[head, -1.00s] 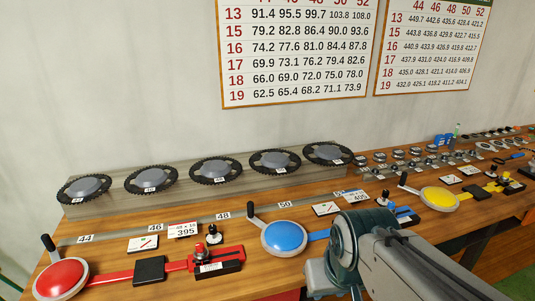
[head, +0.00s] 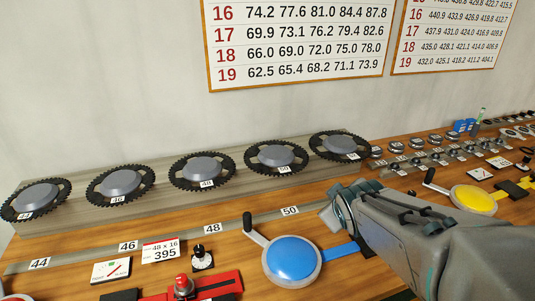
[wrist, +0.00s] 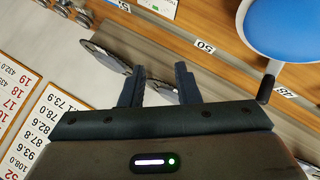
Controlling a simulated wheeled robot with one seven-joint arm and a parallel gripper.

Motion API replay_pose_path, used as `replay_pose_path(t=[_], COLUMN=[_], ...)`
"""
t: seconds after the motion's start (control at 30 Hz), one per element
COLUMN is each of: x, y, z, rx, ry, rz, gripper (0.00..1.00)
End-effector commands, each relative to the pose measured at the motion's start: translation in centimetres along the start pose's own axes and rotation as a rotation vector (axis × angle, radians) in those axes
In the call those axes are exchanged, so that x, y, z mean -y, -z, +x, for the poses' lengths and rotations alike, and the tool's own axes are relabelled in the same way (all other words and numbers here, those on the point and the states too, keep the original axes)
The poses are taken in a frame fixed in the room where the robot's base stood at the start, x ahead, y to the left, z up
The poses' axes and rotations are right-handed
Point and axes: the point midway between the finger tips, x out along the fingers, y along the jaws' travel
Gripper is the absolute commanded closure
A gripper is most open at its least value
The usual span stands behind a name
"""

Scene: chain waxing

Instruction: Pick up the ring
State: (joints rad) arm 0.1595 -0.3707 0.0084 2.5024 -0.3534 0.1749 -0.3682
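Several black toothed rings with grey centre discs sit in a row on a long grey stand (head: 160,220). They are the 44 ring (head: 62,193), 46 ring (head: 92,187), 48 ring (head: 176,179), 50 ring (head: 252,165) and 52 ring (head: 315,142). My gripper (wrist: 160,72) shows in the wrist view with its two dark fingers apart and nothing between them. Parts of two rings show edge-on beyond the fingers, one at left (wrist: 104,56); which ones I cannot tell.
A blue crank disc (head: 291,260) stands in front of the stand, with a yellow one (head: 474,200) to the right. A number strip (head: 180,232), a 48 x 16 card (head: 160,249) and a red tool (head: 205,286) lie in front. Number charts (head: 300,40) hang behind.

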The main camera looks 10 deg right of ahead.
Motion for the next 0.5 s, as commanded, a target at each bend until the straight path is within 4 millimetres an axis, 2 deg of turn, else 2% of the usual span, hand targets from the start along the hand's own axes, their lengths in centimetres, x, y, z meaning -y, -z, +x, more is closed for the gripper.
replay_pose_path(t=[0.03,0.2,0.37,0.5], x=[-0.1,-0.8,0.1,1.8], y=[-0.2,1.5,2.7,3.3], z=[2.1,5.8,8.3,9.3], rx=[-0.049,-0.253,-0.459,-0.646], ry=[-0.033,-0.137,-0.219,-0.281], rz=[-0.078,-0.367,-0.62,-0.801], gripper=[0.71,0.71,0.71,0.71])
